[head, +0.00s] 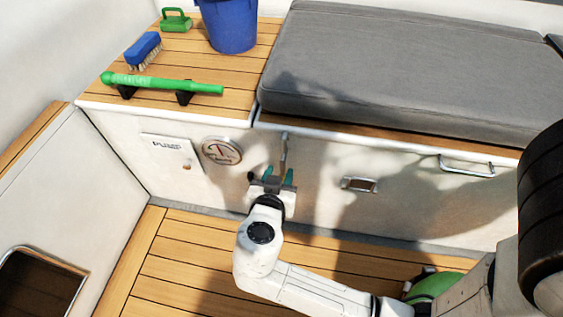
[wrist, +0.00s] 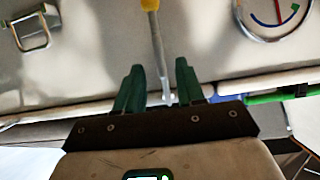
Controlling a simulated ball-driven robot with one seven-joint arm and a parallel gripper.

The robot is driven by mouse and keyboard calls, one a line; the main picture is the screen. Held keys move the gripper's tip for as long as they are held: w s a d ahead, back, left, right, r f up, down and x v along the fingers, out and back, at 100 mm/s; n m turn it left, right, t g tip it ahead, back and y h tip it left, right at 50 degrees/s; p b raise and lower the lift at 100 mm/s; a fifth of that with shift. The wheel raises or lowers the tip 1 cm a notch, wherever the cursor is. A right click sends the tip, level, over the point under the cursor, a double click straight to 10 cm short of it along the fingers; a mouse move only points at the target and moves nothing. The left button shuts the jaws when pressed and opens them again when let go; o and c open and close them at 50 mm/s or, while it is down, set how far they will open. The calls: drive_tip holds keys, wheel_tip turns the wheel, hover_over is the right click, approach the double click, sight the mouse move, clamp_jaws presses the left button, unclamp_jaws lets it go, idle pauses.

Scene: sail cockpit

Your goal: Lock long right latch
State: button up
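The long latch (head: 284,150) is a thin metal bar on the white locker front, just below the cushioned seat's edge. It hangs close to vertical in the head view. The wrist view looks upside down and shows the latch's grey rod (wrist: 159,45) with a yellow tip (wrist: 150,4) at the top of the picture. My gripper (head: 271,177) is open at the locker front, near the latch's lower part, which it hides in the head view. In the wrist view the rod runs between the two green fingers of my gripper (wrist: 158,75); I cannot tell whether they touch it.
A round gauge (head: 222,150) and a labelled panel (head: 173,155) are left of the latch. A recessed handle (head: 360,184) and a metal grab handle (head: 467,165) are right of it. A grey cushion (head: 415,70) lies above. A green-handled bar (head: 165,83) and a blue bucket (head: 229,25) are on the wooden top.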

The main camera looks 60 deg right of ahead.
drive_tip(key=p+v, duration=0.1)
drive_tip(key=v, duration=0.4)
idle(0.6)
drive_tip(key=s+a+f+n+g+y, duration=0.2)
drive_tip(key=s+f+n+g+y, duration=0.2)
drive_tip(key=s+f+n+y, duration=0.75)
wheel_tip(320, 180, up, 35)
drive_tip(key=w+n+y+p, duration=0.1)
drive_tip(key=n+p, duration=0.1)
drive_tip(key=p, duration=3.2)
drive_tip(key=shift+r, duration=0.2)
drive_tip(key=shift+w+a, duration=0.1)
